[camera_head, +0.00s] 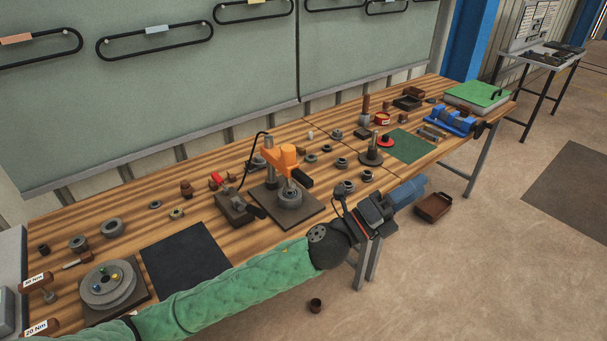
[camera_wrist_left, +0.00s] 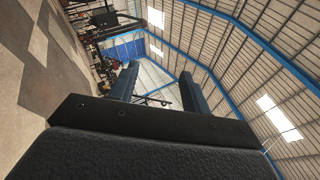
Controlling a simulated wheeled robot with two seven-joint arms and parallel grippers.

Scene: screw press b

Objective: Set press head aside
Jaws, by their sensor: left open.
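An orange press head (camera_head: 287,160) stands over a round dark grey part (camera_head: 290,194) on a dark square base plate (camera_head: 262,204), near the middle of the bench. My left arm, in a green sleeve, comes in from the left along the bench's front. My left gripper (camera_head: 410,192) is beyond the front edge, right of the press and apart from it, with nothing visible in it. In the left wrist view its two fingers (camera_wrist_left: 158,82) stand wide apart, with only the hall behind them. The press is not seen in that view. My right gripper is not in view.
The wooden bench (camera_head: 135,213) carries several grey rings and small parts around the press. A dark mat (camera_head: 186,262) lies clear left of it; a green mat (camera_head: 411,146) lies right. A brown tray (camera_head: 433,207) is on the floor.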

